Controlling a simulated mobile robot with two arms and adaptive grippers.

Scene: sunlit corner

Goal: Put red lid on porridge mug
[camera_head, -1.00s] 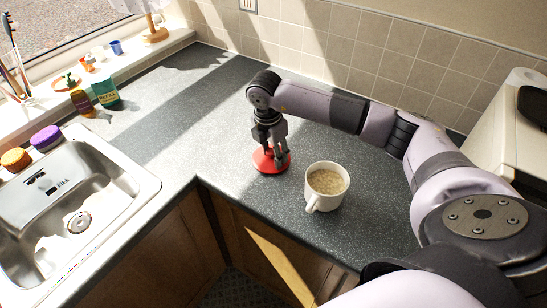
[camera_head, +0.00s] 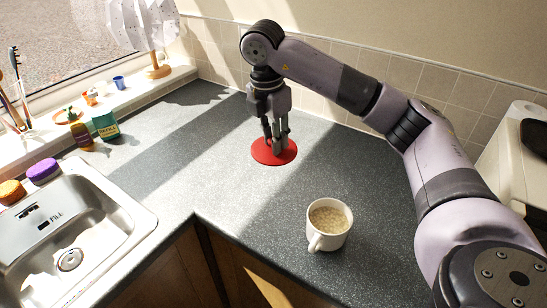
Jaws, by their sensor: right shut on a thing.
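The red lid (camera_head: 262,154) is a flat round disc held in my right gripper (camera_head: 276,138). The gripper points down and is shut on the lid's top, which its fingers partly hide. The lid appears raised above the grey worktop, behind and to the left of the mug. The white porridge mug (camera_head: 322,240) stands upright on the worktop near its front edge, filled with beige porridge and uncovered. Its handle faces the front left. My left gripper is not in view.
A steel sink (camera_head: 110,222) is at the left, with purple (camera_head: 43,170) and orange (camera_head: 11,192) sponges by it. A green refill pack (camera_head: 106,125) and a brown bottle (camera_head: 82,135) stand behind. A white appliance (camera_head: 510,150) is at the right. The worktop around the mug is clear.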

